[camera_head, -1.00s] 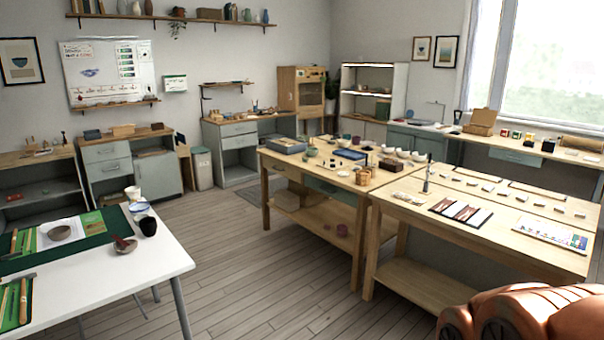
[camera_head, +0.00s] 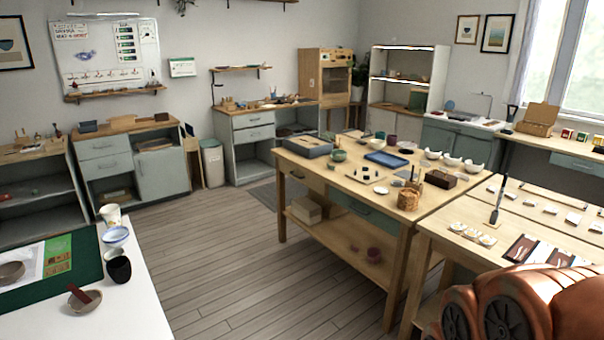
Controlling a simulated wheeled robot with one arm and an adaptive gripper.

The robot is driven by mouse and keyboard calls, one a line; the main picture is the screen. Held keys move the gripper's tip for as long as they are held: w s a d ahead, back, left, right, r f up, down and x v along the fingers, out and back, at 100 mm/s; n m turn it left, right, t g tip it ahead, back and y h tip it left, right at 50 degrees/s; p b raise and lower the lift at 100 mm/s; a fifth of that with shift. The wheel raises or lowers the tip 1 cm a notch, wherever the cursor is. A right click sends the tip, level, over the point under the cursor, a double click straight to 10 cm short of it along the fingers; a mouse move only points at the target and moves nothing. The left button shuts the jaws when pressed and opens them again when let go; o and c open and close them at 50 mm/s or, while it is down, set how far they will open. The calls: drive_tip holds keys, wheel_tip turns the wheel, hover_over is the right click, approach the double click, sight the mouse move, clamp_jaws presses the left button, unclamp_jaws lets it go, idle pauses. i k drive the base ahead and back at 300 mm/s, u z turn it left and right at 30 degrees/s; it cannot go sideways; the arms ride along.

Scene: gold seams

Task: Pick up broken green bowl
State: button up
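A small green bowl (camera_head: 339,155) sits on the wooden work table (camera_head: 310,169) in the middle of the room, near its back left. It is too small to tell whether it is broken. A grey tray (camera_head: 307,146) lies to its left and a blue tray (camera_head: 386,159) to its right. My orange-brown arm fills the lower right corner. My gripper does not show.
A white table (camera_head: 144,300) at the lower left holds a black cup (camera_head: 118,268), a blue-rimmed bowl (camera_head: 117,236) and a brownish bowl (camera_head: 83,299). Free wooden floor (camera_head: 240,265) lies between it and the middle table. A second wooden table (camera_head: 440,235) stands at right.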

sight(335, 155)
drive_tip(key=u, duration=0.1)
drive_tip(key=i, duration=4.7)
drive_tip(key=u, duration=0.05)
